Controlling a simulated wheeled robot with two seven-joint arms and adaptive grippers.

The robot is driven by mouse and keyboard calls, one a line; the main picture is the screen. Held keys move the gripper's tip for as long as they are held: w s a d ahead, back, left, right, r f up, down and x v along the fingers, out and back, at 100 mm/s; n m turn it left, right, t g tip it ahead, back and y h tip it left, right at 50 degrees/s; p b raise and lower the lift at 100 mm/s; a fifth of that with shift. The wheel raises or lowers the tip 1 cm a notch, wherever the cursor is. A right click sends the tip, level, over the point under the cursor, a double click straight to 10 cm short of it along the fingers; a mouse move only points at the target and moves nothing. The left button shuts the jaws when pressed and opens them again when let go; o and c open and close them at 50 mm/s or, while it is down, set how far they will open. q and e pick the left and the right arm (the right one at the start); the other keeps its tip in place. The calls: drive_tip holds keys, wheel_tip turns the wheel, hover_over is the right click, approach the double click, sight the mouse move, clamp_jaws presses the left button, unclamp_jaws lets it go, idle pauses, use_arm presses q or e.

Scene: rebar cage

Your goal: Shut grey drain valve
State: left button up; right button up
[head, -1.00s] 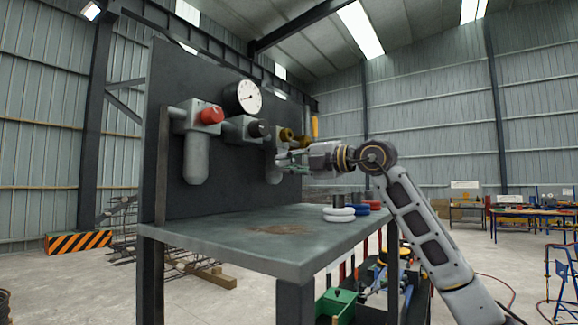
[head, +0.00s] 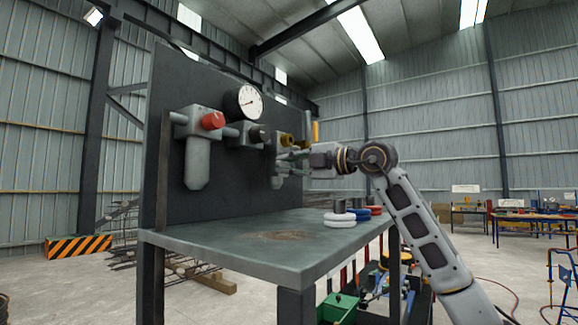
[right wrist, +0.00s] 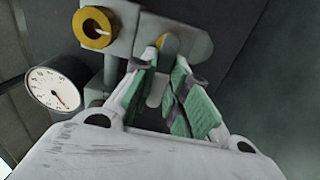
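The panel carries grey air units with a red knob (head: 212,121), a black knob (head: 258,134) and a brass-yellow knob (head: 287,140). My right gripper (head: 287,162) is at the right-hand grey unit, below the brass-yellow knob, and partly hides it. In the right wrist view, my gripper's green-padded fingers (right wrist: 163,78) stand apart on either side of a small grey part (right wrist: 158,90). A brassy piece (right wrist: 172,46) shows just beyond the fingertips. I cannot tell for sure which part is the grey drain valve or whether the pads touch it. My left gripper is out of view.
A dial gauge (head: 244,102) sits on the dark panel (head: 240,190), and one shows close by in the right wrist view (right wrist: 58,88). The workbench (head: 240,240) below has white, blue and red rings (head: 340,219) at its right edge. Its middle is clear.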

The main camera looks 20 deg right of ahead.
drive_tip(key=o, duration=0.4)
drive_tip(key=shift+o, duration=0.2)
drive_tip(key=shift+s+d, duration=0.1)
drive_tip(key=v, duration=1.1)
drive_tip(key=shift+s+d, duration=0.25)
drive_tip(key=shift+s, duration=0.1)
idle(0.5)
